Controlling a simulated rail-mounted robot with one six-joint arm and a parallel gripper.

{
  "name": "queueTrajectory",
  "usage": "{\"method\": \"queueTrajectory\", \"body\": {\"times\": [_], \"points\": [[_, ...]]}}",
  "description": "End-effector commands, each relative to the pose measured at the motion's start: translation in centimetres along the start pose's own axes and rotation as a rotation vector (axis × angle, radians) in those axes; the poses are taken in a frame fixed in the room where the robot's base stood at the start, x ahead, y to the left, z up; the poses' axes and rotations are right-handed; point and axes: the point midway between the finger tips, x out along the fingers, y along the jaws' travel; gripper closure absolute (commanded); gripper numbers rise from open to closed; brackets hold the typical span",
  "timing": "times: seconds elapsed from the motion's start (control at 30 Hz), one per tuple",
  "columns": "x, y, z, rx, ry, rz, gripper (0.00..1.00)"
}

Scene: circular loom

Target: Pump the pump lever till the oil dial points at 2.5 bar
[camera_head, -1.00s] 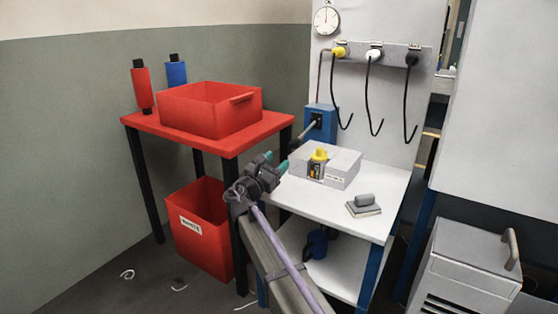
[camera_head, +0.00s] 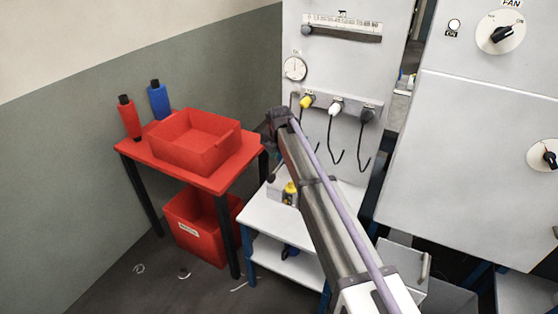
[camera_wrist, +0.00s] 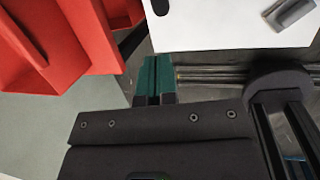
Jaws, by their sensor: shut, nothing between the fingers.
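The oil dial (camera_head: 294,68) is a small round white gauge on the grey panel. Its thin needle looks roughly upright, but the numbers are too small to read. The pump lever (camera_head: 279,171) shows only in part at the back left of the white bench, beside and below my wrist; its blue pump body is mostly hidden behind my arm. My gripper (camera_wrist: 152,65) has its teal fingers shut together with nothing between them in the wrist view. In the head view its fingertips are hard to make out. I cannot tell any contact with the lever.
A red table (camera_head: 216,184) with a red crate (camera_head: 194,142) stands to the left, with another red bin (camera_head: 195,225) below. Plugs with hanging black cables (camera_head: 335,150) are on the panel. A grey block (camera_wrist: 288,14) shows in the wrist view.

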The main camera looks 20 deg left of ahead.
Motion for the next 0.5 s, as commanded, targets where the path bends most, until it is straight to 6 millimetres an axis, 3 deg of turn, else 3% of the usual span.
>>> {"method": "queueTrajectory", "body": {"times": [0.27,0.5], "points": [[0.9,-0.2,-0.1,-0.050,-0.003,-0.005,1.00],[5.0,-0.3,-0.1,-0.049,-0.004,-0.006,1.00]]}}
